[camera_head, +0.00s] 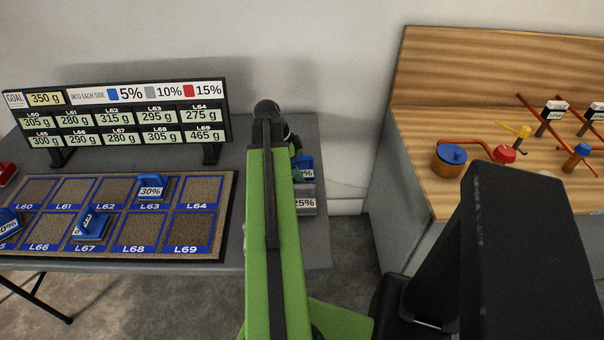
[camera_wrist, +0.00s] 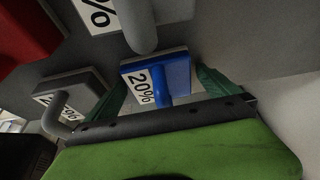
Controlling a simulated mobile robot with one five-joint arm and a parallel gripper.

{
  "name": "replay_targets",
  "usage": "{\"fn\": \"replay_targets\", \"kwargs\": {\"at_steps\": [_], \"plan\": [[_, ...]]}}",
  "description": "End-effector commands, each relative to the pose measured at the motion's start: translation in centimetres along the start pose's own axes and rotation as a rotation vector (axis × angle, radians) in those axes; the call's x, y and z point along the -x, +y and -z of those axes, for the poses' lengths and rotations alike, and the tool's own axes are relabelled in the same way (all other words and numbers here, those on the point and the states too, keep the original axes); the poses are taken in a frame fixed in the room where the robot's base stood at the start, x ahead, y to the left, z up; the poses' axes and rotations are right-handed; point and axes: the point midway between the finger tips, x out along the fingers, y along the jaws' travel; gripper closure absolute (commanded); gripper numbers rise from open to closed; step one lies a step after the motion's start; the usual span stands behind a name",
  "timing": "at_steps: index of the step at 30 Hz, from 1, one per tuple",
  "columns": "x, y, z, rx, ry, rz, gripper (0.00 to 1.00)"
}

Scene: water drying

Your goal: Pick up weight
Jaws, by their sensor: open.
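In the wrist view a blue weight (camera_wrist: 178,70) labelled 20% has its handle toward me. My gripper (camera_wrist: 162,80) is open, with its green fingers on either side of this weight; I cannot tell whether they touch it. In the head view a blue weight (camera_head: 306,163) shows partly behind my green arm, at the table's right side, its label partly hidden. A grey weight (camera_head: 305,203) labelled 25% sits in front of it. Blue weights also rest on the brown mat: one labelled 30% (camera_head: 152,184) near L63, one (camera_head: 90,226) at L67 and one (camera_head: 8,221) at the left edge.
In the wrist view a grey weight (camera_wrist: 72,90) is close left, another grey handle (camera_wrist: 135,25) is above, and a red block (camera_wrist: 25,35) is upper left. The goal sign (camera_head: 115,112) stands behind the mat (camera_head: 226,215). A wooden bench (camera_head: 412,150) is at right.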

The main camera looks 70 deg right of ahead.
Motion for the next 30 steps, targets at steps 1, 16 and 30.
{"fn": "replay_targets", "kwargs": {"at_steps": [1, 16, 30], "plan": [[0.1, 0.0, 0.1, 0.000, 0.000, 0.000, 0.00], [0.2, 0.0, 0.0, 0.000, 0.000, 0.000, 0.62], [1.2, 0.0, 0.3, 0.002, 0.000, 0.001, 0.72]]}}
